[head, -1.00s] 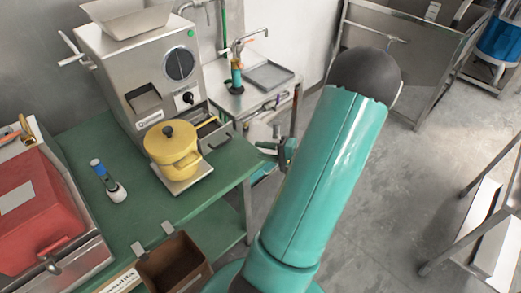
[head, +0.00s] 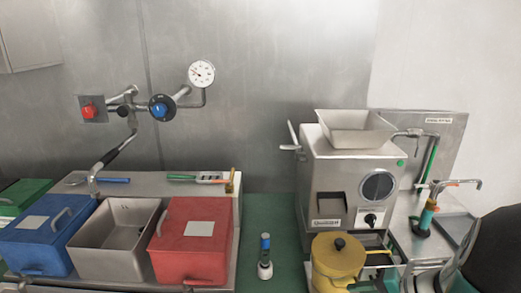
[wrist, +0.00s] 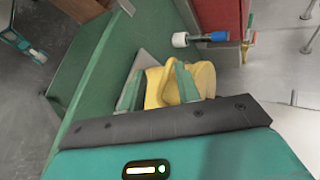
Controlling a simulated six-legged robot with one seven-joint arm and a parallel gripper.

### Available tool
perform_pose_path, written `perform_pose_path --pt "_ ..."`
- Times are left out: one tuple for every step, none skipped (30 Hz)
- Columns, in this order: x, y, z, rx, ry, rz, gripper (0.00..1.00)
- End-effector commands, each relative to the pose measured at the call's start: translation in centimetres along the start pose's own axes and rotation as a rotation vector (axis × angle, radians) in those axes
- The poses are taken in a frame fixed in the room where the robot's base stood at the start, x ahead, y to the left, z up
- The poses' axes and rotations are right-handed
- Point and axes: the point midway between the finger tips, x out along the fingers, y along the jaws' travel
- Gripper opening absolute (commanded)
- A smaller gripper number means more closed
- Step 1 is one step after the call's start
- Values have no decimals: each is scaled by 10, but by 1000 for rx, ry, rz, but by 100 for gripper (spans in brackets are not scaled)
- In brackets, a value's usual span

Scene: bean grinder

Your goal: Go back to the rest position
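My gripper (wrist: 160,68) is open in the wrist view, with its two green fingers apart and nothing seen held between them. The yellow pot (wrist: 203,78) shows behind the fingers there. In the head view the same yellow pot (head: 337,262), with a dark lid knob, stands at the front of the steel bean grinder (head: 330,180). My gripper is outside the head view; only a dark rounded joint of my arm shows at the right edge.
A gauge (head: 201,73) and pipes are on the wall.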

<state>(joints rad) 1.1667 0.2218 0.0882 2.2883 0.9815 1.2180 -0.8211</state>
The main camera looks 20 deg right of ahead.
Motion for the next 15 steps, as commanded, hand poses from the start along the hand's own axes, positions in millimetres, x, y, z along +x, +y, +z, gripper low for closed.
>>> perform_pose_path --pt "10 -17 13 -50 -44 60 33" --pt "14 -25 21 -74 -68 96 33" --pt "20 -34 31 -106 -97 146 33" --pt "24 -41 39 -131 -116 182 33" --pt "28 -47 47 -157 -133 218 33" --pt "32 -55 57 -194 -152 266 33" --pt "34 -61 65 -222 -165 300 33" --pt "37 -67 72 -251 -175 334 33" --pt "39 -74 82 -292 -184 378 33" --pt "41 -80 90 -323 -190 409 33" --pt "42 -85 97 -353 -193 440 33" --pt "43 -91 106 -395 -194 479 33" --pt "44 -96 113 -427 -193 506 33" --pt "44 -101 119 -461 -189 533 33" --pt "44 -107 128 -505 -182 566 33"
